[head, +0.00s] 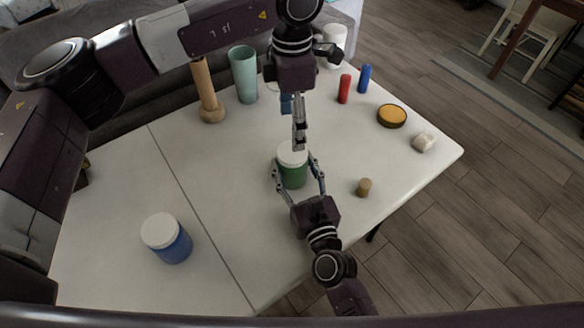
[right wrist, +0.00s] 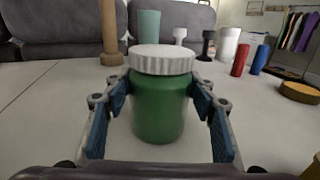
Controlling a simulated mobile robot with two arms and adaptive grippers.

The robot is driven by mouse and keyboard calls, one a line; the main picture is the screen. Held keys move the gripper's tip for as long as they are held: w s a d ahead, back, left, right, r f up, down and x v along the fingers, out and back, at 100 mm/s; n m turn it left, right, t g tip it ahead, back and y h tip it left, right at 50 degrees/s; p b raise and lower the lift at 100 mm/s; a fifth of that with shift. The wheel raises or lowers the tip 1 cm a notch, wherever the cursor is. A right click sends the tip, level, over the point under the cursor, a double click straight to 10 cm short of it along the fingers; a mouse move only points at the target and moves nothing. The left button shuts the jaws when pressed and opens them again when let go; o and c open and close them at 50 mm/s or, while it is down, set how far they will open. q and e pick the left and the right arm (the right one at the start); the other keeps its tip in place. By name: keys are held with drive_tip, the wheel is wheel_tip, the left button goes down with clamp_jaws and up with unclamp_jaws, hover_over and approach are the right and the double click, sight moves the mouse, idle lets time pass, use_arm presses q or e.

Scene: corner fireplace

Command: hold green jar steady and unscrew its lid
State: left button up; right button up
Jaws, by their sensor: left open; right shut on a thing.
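The green jar (head: 294,176) stands upright on the white table, with its white ridged lid (head: 288,158) on top. My right gripper (head: 298,176) is shut on the jar's body from the near side, below the lid. The right wrist view shows the jar (right wrist: 158,108) between its blue finger pads and the lid (right wrist: 160,60) sitting level. My left gripper (head: 299,143) points down over the lid and is open. It does not show around the lid in the right wrist view, so it appears to be above it. Its fingers overlap in the head view, hiding the gap.
A blue jar with a white lid (head: 168,240) stands at the front left. A wooden post (head: 207,92) and a teal cup (head: 243,75) stand behind. Red (head: 345,89) and blue (head: 364,79) cylinders, a yellow-topped tin (head: 391,116) and a cork-like piece (head: 364,187) are to the right.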

sight(292, 166)
clamp_jaws()
use_arm(q)
drive_tip(key=m, duration=0.4)
drive_tip(key=shift+m, duration=0.4)
drive_tip(key=m, duration=0.8)
drive_tip(key=shift+m, duration=0.3)
drive_tip(key=m, duration=0.4)
drive_tip(key=shift+f+m, duration=0.3)
drive_tip(key=shift+f, duration=3.7)
